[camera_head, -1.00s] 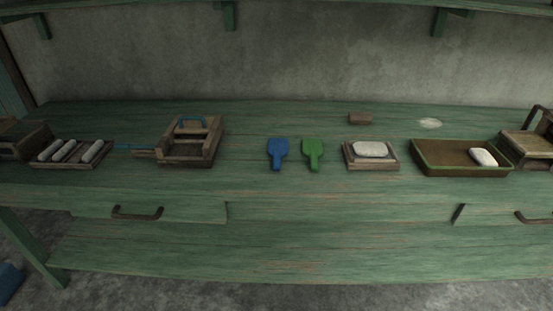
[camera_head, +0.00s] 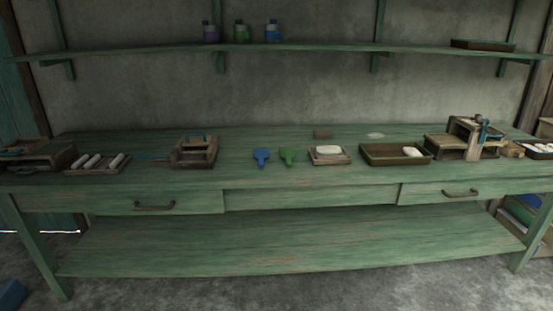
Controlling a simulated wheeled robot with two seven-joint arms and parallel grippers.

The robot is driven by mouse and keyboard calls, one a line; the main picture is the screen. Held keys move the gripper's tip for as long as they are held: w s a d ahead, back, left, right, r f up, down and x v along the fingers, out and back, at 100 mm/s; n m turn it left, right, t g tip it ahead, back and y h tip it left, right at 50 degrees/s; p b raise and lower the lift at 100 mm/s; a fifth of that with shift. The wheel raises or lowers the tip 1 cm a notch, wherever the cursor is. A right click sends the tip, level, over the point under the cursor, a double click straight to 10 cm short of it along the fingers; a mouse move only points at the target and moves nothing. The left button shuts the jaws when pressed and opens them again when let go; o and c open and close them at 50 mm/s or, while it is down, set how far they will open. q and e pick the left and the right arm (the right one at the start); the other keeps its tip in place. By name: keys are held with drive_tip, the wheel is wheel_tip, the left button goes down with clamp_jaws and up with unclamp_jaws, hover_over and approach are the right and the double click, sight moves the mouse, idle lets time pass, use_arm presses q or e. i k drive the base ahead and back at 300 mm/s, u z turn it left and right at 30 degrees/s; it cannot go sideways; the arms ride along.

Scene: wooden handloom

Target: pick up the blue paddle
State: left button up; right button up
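The blue paddle (camera_head: 261,157) lies flat on the green wooden table (camera_head: 240,178), near the middle, with its narrow handle toward the front edge. A green paddle (camera_head: 287,156) lies close to its right, apart from it. Neither of my grippers shows in the head view. Nothing covers the blue paddle.
Left of the paddles stand a wooden box with a blue handle (camera_head: 194,151) and a tray of white rolls (camera_head: 98,164). To the right are a small tray with a white block (camera_head: 329,155), a green-rimmed tray (camera_head: 395,154) and a wooden device (camera_head: 466,138). A shelf (camera_head: 300,48) hangs above.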

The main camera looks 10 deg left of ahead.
sight(261, 154)
drive_tip(key=z, duration=0.75)
drive_tip(key=i, duration=0.8)
drive_tip(key=z, duration=0.55)
drive_tip(key=i, duration=0.9)
drive_tip(key=u, duration=0.45)
